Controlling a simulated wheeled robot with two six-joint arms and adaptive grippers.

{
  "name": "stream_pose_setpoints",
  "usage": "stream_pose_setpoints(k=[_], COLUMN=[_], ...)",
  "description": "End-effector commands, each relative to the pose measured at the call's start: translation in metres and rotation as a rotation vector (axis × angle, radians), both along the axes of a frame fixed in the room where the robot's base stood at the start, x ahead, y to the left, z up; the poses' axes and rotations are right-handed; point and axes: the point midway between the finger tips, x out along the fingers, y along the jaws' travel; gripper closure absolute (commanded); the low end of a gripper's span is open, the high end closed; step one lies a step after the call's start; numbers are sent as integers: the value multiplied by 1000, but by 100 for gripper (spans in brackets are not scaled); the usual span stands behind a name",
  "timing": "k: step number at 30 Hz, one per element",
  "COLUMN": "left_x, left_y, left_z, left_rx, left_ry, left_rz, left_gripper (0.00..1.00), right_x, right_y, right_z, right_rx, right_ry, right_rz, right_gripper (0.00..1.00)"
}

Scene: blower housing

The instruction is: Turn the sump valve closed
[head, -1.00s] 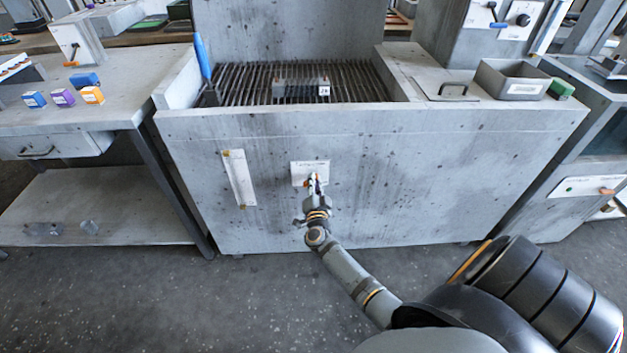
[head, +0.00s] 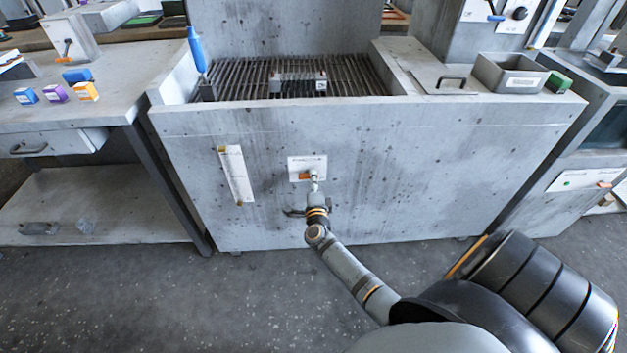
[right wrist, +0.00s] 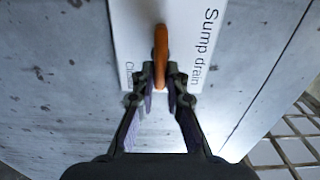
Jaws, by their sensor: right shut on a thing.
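The sump valve's orange handle (head: 304,176) lies roughly level across a white plate (head: 317,162) on the front of the concrete tank. In the right wrist view the handle (right wrist: 160,55) runs along the plate (right wrist: 196,72), which reads "Sump drain". A smaller word starting with "Cl" is partly hidden by a finger. My right gripper (head: 315,186) reaches the plate from below. Its fingertips (right wrist: 163,82) are shut on one end of the handle, one on each side. My left gripper is out of view.
The tank front (head: 420,170) is otherwise flat, with a narrow strip gauge (head: 236,174) left of the plate. A blue-handled tool (head: 197,50) stands by the grate (head: 350,75). A side table (head: 60,110) stands left. The floor in front is clear.

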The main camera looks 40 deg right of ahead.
Motion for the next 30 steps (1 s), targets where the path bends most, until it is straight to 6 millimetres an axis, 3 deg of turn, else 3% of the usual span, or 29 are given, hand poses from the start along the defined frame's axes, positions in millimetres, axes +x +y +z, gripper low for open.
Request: stream_pose_setpoints(k=[18,19,23,30], left_x=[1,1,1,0], left_y=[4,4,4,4], left_z=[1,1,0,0], left_rx=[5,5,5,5], left_ry=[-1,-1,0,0], left_rz=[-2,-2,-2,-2], left_gripper=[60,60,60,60], right_x=[-1,-1,-1,0], right_y=[0,0,0,0], right_z=[-3,-3,-3,-1], right_rx=[36,36,34,33], right_ry=[-16,-16,-16,-18], right_rz=[0,0,0,0], right_gripper=[100,85,68,65])
